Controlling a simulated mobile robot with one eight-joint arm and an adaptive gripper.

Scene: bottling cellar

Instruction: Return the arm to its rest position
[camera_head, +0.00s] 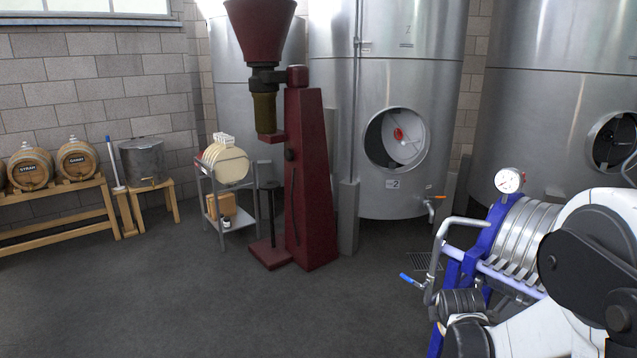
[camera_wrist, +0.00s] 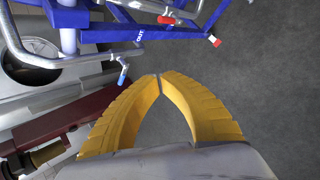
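My gripper (camera_wrist: 159,76) shows in the wrist view as two yellow ribbed fingers. Their tips meet or nearly meet, and nothing is seen between them; the dark floor shows in the gap behind the tips. In the head view my white and black arm (camera_head: 590,265) is bent at the lower right, in front of the blue-framed plate filter (camera_head: 480,235). I cannot make out the fingers in the head view. In the wrist view blue frame bars (camera_wrist: 140,32) lie beyond the fingertips, apparently apart from them.
The filter carries a gauge (camera_head: 509,180) and a blue-handled valve (camera_head: 412,281) close to my arm. A dark red machine with a funnel (camera_head: 310,190) stands mid-floor. Steel tanks (camera_head: 410,50) line the back. Barrels (camera_head: 31,168) and a shelf cart (camera_head: 238,222) stand left. The front left floor is clear.

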